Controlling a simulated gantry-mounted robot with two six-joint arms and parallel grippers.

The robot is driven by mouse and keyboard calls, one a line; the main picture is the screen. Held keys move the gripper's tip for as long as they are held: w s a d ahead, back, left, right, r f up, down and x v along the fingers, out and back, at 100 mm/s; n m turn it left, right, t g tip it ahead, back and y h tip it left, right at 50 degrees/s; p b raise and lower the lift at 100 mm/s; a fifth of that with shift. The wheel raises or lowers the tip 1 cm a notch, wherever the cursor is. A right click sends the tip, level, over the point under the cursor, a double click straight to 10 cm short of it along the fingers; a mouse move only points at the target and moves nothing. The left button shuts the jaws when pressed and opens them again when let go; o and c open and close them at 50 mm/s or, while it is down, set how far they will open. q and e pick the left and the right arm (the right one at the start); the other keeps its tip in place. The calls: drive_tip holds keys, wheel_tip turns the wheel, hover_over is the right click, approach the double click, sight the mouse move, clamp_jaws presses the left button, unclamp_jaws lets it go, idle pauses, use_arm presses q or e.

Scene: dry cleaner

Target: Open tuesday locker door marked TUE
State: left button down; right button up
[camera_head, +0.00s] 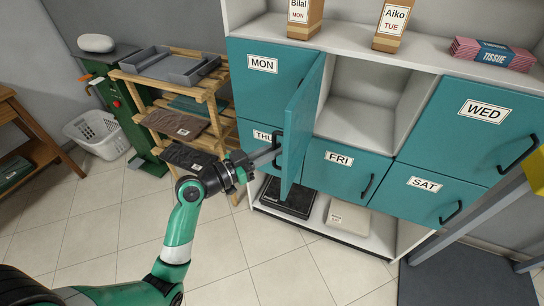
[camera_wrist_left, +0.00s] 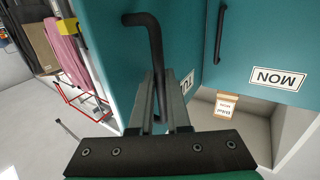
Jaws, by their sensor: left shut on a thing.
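The teal TUE door (camera_head: 304,115) stands swung well outward from the cabinet front, hinged beside the MON door. The compartment behind it (camera_head: 365,105) shows open and empty. My left gripper (camera_head: 272,152) is at the door's outer face, shut on the black TUE handle (camera_wrist_left: 150,30). In the left wrist view the handle runs down between the fingers of the left gripper (camera_wrist_left: 160,105). There, part of the upside-down TUE label (camera_wrist_left: 187,83) shows beside the fingers. My right gripper is not in view.
Shut teal doors surround the opening: MON (camera_head: 262,85), FRI (camera_head: 345,172), SAT (camera_head: 425,192) and WED (camera_head: 470,120). THU (camera_head: 258,133) is partly hidden. A wooden rack (camera_head: 185,120) stands left of the cabinet.

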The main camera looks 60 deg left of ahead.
use_arm(q)
drive_tip(key=shift+f, duration=0.3)
drive_tip(key=c, duration=1.2)
unclamp_jaws()
drive_tip(key=shift+w, duration=0.15)
drive_tip(key=shift+o, duration=0.2)
drive_tip(key=shift+r, duration=0.1)
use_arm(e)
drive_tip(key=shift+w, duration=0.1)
use_arm(q)
drive_tip(key=shift+r, duration=0.15)
